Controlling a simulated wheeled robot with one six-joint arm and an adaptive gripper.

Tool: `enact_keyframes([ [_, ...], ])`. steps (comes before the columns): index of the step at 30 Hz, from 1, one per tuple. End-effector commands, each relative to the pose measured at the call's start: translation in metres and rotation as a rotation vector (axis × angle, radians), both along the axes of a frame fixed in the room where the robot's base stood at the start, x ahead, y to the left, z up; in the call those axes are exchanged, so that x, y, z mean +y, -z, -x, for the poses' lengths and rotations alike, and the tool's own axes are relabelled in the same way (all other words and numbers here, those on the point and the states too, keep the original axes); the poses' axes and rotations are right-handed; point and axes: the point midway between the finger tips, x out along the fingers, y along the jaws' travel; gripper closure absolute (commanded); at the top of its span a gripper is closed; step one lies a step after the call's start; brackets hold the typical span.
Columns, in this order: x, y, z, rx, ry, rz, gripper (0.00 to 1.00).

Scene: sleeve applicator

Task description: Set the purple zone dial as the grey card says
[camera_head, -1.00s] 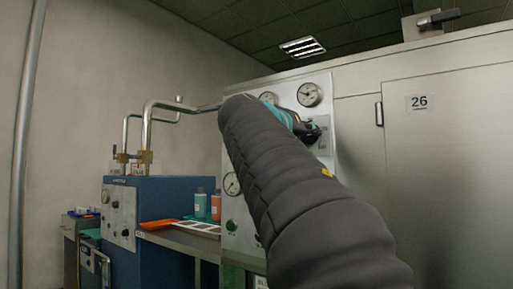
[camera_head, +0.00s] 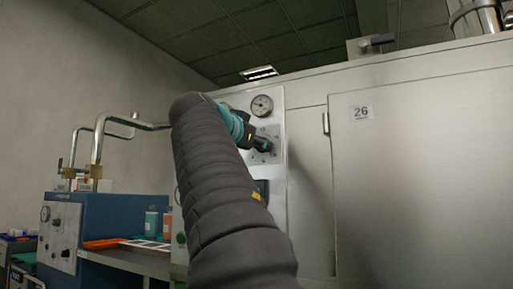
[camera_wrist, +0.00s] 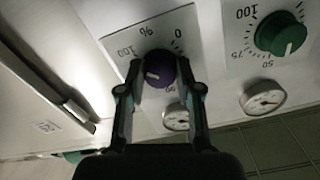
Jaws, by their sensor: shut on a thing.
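The purple dial (camera_wrist: 158,66) sits on a pale plate with a percent scale in the wrist view. A small white pointer mark shows on its lower left side. The marks 0, % and 100 are legible around it; the lower part of the scale is partly hidden. My gripper (camera_wrist: 160,72) has one finger on each side of the purple dial and is shut on it. In the head view my gripper (camera_head: 262,144) is at the panel, and the dial is hidden behind it. I cannot make out the grey card in either view.
A green dial (camera_wrist: 280,34) and a round gauge (camera_wrist: 263,98) are close beside the purple dial. A gauge (camera_head: 262,105) sits above my gripper. A large metal cabinet (camera_head: 420,170) stands right; a blue machine (camera_head: 115,215) and bottles (camera_head: 151,222) stand left.

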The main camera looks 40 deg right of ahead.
Motion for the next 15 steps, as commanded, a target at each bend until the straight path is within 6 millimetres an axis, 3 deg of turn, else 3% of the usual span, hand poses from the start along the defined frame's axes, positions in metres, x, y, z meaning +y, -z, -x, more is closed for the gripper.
enact_keyframes([
  [15, 0.0, 0.0005, -0.0004, -0.047, 0.001, -0.021, 1.0],
])
